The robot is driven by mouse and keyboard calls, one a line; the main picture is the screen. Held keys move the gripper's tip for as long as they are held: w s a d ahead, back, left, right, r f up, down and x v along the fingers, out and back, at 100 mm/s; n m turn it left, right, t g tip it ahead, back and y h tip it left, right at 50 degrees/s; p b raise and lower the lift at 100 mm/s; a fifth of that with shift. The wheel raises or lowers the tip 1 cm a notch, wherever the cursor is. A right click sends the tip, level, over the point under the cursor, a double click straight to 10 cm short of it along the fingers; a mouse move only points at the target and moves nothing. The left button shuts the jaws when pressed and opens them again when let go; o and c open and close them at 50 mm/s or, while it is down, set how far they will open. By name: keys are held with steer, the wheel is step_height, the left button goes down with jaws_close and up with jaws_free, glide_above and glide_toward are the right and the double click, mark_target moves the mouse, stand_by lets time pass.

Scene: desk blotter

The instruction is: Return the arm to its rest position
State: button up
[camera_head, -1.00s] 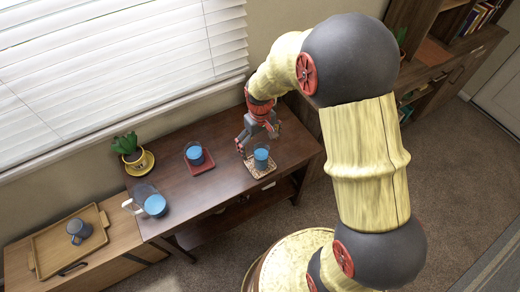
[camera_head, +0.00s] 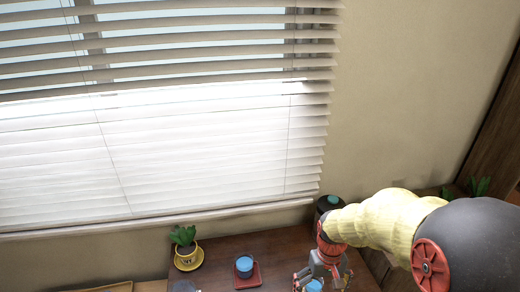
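My gripper (camera_head: 322,281) hangs over the desk near the bottom edge of the view, with its fingers spread. A cup with blue contents (camera_head: 314,287) shows just below it, cut off by the frame edge. The fingers look apart from the cup, but their tips are partly out of view. My arm comes in from the right, bent, with its pale yellow forearm reaching left to the wrist.
A blue cup (camera_head: 244,264) stands on a red coaster (camera_head: 248,281) on the dark wooden desk (camera_head: 218,254). A potted plant (camera_head: 185,247) sits on a yellow saucer at left. A dark canister (camera_head: 326,203) stands behind my wrist. Window blinds (camera_head: 150,150) cover the wall.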

steer(key=s+r+t, duration=0.2)
steer(key=s+r, duration=0.2)
steer(key=r, duration=0.4)
steer(key=s+r+t, duration=0.2)
steer(key=s+r, duration=0.3)
steer(key=r, duration=0.3)
steer(key=s+r+m+t, duration=0.1)
steer(key=s+r, duration=0.3)
steer(key=r, duration=0.4)
steer(key=shift+s+d+t, duration=0.15)
steer(key=shift+s+t, duration=0.25)
steer(key=shift+t, duration=0.4)
